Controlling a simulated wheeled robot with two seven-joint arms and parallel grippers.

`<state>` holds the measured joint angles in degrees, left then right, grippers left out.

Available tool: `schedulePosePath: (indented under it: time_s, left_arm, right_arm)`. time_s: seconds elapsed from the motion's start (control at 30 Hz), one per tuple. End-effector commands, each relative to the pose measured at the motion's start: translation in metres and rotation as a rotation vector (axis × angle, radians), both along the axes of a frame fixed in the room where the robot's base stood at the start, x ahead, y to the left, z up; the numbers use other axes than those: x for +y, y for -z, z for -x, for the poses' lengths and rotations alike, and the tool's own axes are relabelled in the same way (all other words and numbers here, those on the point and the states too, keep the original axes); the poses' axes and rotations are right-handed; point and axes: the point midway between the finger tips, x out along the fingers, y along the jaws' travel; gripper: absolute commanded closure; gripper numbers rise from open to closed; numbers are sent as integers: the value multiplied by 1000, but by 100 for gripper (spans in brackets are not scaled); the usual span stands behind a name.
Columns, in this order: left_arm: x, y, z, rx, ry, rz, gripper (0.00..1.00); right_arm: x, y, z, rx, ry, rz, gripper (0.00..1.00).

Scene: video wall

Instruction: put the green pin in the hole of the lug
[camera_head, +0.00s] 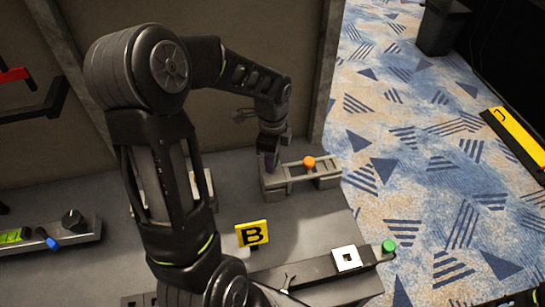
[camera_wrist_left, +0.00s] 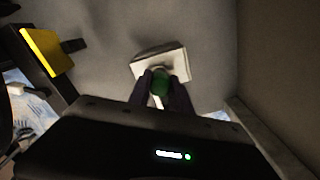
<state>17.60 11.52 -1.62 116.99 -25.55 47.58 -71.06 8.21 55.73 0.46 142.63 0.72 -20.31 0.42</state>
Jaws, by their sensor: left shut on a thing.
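My left gripper (camera_head: 272,160) points down at the left end of a grey bracket in the head view. In the left wrist view the gripper (camera_wrist_left: 160,92) is shut on the green pin (camera_wrist_left: 160,82), with one dark finger on each side. A pale, flat-topped block (camera_wrist_left: 178,62), apparently the lug, lies just beyond the pin's green end. The pin and fingers cover its middle, so I cannot see its hole or tell whether the pin touches it. In the head view I cannot make out the held pin. My right gripper is not in view.
The grey bracket (camera_head: 325,182) carries an orange knob (camera_head: 308,162). A yellow B sign (camera_head: 252,233) stands nearer, left of a rail with a white square plate (camera_head: 346,258) and a green knob (camera_head: 389,246). A wall panel (camera_head: 255,125) rises behind. Bare tabletop (camera_head: 310,215) lies between.

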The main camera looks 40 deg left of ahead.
Motion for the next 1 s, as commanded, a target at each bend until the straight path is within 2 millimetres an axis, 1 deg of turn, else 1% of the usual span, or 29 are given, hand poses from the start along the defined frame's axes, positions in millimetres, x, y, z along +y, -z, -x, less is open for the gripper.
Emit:
schedulePosePath:
  time_s: [0.03, 0.07, 0.33, 0.53, 0.8, 1.0]
  left_arm:
    - [0, 11, 0, 0, 0, 0, 100]
    - [0, 11, 0, 0, 0, 0, 73]
    - [0, 11, 0, 0, 0, 0, 51]
    - [0, 12, 0, 0, 0, 0, 49]
    - [0, 11, 0, 0, 0, 0, 28]
    - [0, 11, 0, 0, 0, 0, 28]
  right_arm:
    - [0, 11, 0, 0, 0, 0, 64]
    - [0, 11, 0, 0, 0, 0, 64]
    - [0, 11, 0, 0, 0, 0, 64]
    - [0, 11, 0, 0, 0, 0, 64]
    - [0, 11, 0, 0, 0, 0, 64]
    - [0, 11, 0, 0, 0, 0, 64]
